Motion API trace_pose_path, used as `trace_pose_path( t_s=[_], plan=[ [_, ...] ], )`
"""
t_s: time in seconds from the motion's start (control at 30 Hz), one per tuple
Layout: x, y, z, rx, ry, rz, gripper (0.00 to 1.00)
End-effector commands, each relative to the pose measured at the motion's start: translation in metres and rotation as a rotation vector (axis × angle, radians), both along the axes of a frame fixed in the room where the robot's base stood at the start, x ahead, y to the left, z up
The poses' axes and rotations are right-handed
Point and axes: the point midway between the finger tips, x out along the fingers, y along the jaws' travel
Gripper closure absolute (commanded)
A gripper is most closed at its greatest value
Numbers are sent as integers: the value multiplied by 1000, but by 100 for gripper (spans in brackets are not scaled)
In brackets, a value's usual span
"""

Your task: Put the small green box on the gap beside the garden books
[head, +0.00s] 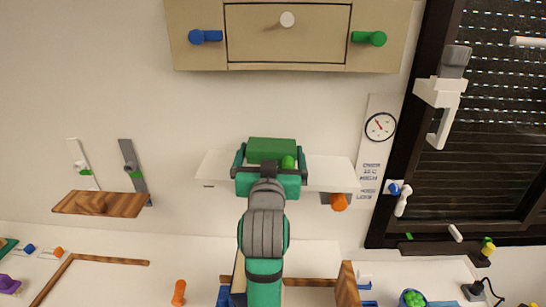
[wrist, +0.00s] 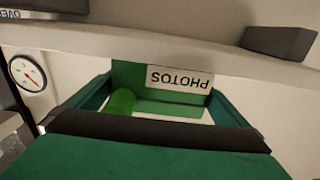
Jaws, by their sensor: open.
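The small green box (head: 272,148) is at the white wall shelf (head: 328,172) in the head view, at the far end of my arm. In the wrist view the green box (wrist: 128,74) shows a white label reading PHOTOS, upside down. A bright green round peg (wrist: 122,101) sticks out from its near face. My gripper (head: 270,160) is open, with one finger on each side of the box; both fingers also show in the wrist view (wrist: 160,90). I cannot tell whether they touch it. I cannot make out the garden books or the gap beside them.
A cabinet (head: 287,45) with blue, white and green knobs hangs above. A dark window (head: 480,150) and a dial gauge (head: 380,126) are at right. An orange knob (head: 339,202) sits under the shelf. A small wooden shelf (head: 100,203) is at left. Desk items lie below.

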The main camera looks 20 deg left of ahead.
Motion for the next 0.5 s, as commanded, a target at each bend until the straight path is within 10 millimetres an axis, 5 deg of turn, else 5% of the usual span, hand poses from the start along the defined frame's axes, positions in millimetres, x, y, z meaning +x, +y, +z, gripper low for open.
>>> trace_pose_path(
  t_s=[0.4,0.5],
  plan=[
    [3,0,0,0,0,-2,0],
    [3,0,0,0,0,-2,24]
  ],
)
